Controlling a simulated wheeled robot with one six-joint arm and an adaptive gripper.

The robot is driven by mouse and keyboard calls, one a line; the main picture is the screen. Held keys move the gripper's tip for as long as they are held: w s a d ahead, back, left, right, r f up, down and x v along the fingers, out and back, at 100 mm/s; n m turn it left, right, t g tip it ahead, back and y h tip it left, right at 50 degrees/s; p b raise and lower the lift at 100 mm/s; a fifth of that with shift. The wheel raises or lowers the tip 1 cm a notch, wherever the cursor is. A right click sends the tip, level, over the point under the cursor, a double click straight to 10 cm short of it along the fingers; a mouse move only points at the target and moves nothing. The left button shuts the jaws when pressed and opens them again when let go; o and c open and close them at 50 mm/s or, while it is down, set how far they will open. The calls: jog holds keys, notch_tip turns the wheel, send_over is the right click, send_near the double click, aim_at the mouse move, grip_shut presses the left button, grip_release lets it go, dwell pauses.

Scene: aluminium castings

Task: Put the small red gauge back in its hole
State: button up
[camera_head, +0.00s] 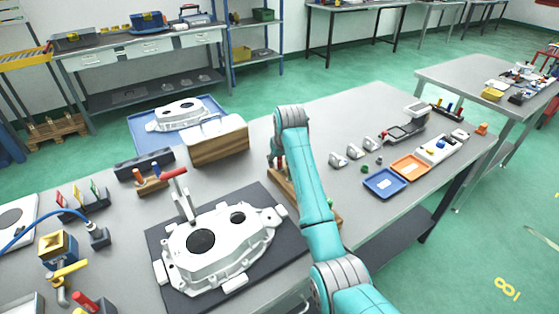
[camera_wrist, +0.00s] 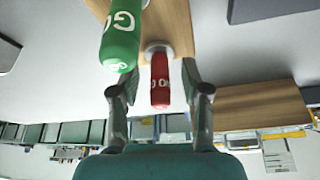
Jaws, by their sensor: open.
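In the wrist view a red gauge (camera_wrist: 160,84) with white lettering stands between the two fingers of my gripper (camera_wrist: 160,72), which is open. A pale metal collar (camera_wrist: 158,48) joins it to the wooden block (camera_wrist: 172,22). Whether it is fully seated in a hole cannot be told. A larger green gauge (camera_wrist: 121,42) marked "GO" is close beside it, near the left finger. In the head view the wooden block (camera_head: 282,186) is partly hidden behind my arm, and my gripper is mostly hidden too.
Blue (camera_head: 384,183) and orange (camera_head: 411,167) trays lie right.

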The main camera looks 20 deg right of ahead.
jog(key=v, duration=1.2)
jog(key=shift+s, duration=0.1)
